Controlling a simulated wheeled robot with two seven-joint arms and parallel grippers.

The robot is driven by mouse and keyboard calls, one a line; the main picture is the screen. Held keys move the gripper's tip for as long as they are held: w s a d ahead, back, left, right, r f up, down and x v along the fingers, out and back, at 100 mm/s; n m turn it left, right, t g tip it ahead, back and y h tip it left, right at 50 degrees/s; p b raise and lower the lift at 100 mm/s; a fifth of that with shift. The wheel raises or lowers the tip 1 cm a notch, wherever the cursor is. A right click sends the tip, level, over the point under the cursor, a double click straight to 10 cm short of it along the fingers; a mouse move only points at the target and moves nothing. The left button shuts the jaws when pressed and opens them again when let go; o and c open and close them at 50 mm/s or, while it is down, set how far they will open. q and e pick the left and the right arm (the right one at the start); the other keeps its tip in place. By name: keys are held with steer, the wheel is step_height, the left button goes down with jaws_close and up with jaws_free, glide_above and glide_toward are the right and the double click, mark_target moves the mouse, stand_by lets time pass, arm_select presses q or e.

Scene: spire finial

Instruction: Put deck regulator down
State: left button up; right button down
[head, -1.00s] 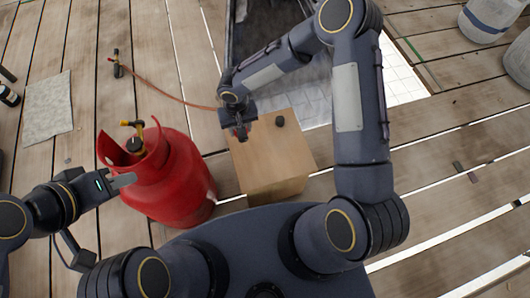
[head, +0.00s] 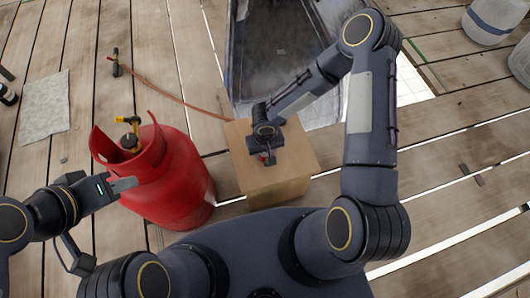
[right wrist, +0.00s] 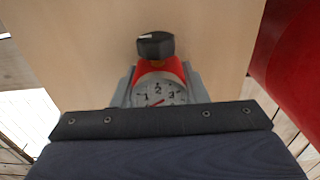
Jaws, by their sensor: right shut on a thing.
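The deck regulator (right wrist: 158,88) is a red body with a white numbered dial. In the right wrist view it sits between the grey fingers of my right gripper (right wrist: 158,92), which is shut on it. In the head view my right gripper (head: 266,158) is over the top of the wooden box (head: 283,183), with a bit of red at its tip. A black knob (right wrist: 155,45) overlaps the regulator's far edge; I cannot tell whether it is attached. Any gap below the regulator is hidden. My left gripper (head: 123,185) is beside the red gas cylinder (head: 175,190); its opening is unclear.
The cylinder has a collar and a brass valve (head: 130,128), left of the box. A hose (head: 175,100) runs across the planks behind. A dark open container (head: 275,45) stands behind the box. A grey cloth (head: 45,105) lies far left; white buckets (head: 493,20) stand far right.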

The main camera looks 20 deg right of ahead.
steer(key=shift+f, duration=0.1)
steer(key=c, duration=0.8)
jaws_free()
steer(key=shift+c, duration=0.2)
